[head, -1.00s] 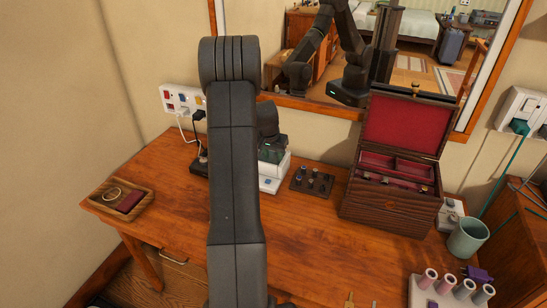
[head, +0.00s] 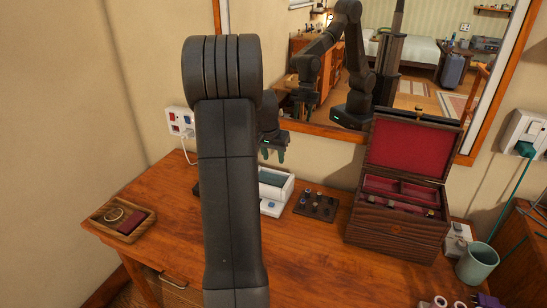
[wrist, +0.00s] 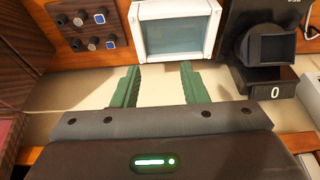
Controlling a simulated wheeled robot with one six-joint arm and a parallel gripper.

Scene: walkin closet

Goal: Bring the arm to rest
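My arm (head: 228,190) stands upright in the middle of the head view and hides part of the table. My gripper (head: 273,155) is raised above the back of the table, just above a white box-like device (head: 275,190). Its two green fingers (wrist: 159,86) are spread apart in the wrist view, with nothing between them. The white device with a grey panel (wrist: 177,33) shows beyond the fingers there.
A dark board with knobs (head: 316,205) and an open red-lined wooden box (head: 398,222) stand right of the device. A green cup (head: 477,263) is at right, a wooden tray (head: 123,220) at left. The mirror (head: 345,65) is behind. The table's front middle (head: 318,262) looks clear.

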